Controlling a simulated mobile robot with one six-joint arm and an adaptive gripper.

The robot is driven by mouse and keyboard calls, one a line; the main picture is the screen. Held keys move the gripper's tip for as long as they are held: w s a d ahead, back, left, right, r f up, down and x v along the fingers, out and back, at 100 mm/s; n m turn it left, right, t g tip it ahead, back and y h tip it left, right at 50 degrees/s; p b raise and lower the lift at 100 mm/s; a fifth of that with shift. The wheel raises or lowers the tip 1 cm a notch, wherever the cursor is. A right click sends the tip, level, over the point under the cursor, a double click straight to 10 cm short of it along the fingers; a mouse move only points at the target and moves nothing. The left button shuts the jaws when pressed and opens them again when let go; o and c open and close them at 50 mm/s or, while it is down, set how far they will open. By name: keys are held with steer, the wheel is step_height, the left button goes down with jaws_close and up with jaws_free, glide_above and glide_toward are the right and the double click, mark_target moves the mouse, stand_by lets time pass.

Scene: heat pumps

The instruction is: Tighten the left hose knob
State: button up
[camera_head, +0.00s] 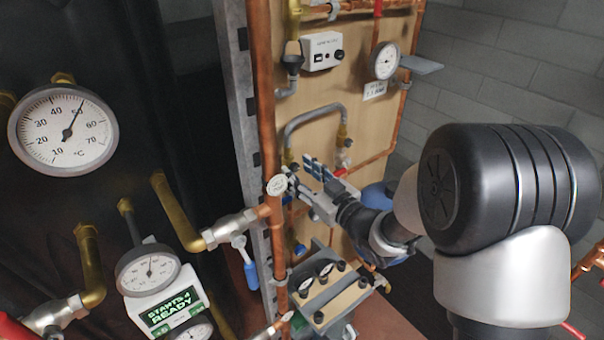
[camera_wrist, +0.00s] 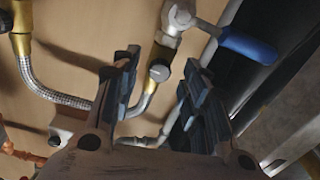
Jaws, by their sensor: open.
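A braided hose (camera_head: 312,116) arches in a U between two brass fittings on the wooden panel. In the wrist view, the hose (camera_wrist: 45,88) runs from a brass fitting at the left to one near the middle. In the wrist view, my gripper (camera_wrist: 155,88) has a finger on either side of the knob; contact cannot be told.
A blue-handled valve (camera_wrist: 248,45) sits close to the knob in the wrist view. A vertical copper pipe (camera_head: 265,110) runs left of my gripper, and a manifold block (camera_head: 335,300) with gauges lies below. Another gauge (camera_head: 387,61) is at the upper right.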

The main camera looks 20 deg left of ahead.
steer(key=shift+c, duration=0.3)
jaws_close()
